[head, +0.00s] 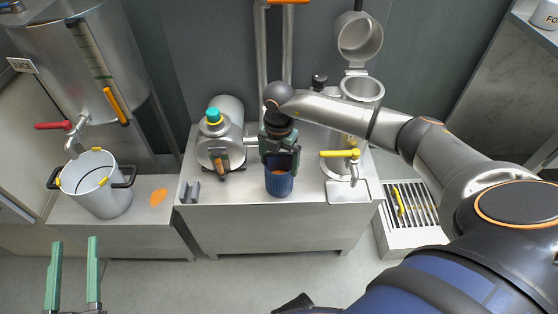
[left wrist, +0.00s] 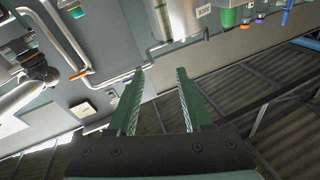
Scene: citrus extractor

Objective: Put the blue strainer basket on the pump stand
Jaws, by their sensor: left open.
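The blue strainer basket (head: 279,184) is upright at the front of the grey metal pump stand (head: 240,218), with something orange inside. It appears to rest on the top, but its base contact is hard to judge. My right gripper (head: 281,158) is directly over it, pointing down, with green fingers at either side of its upper part. Whether they grip or only surround it is unclear. My left gripper (head: 73,275) is open and empty over the floor at lower left. Its spread fingers also show in the left wrist view (left wrist: 160,95).
The pump (head: 216,146) with a teal cap stands left of the basket; a small grey bracket (head: 190,192) is near it. A steel strainer housing (head: 360,90) with raised lid and yellow-handled tap (head: 341,154) is right. A bucket (head: 93,183) stands left under the juice tank (head: 85,60).

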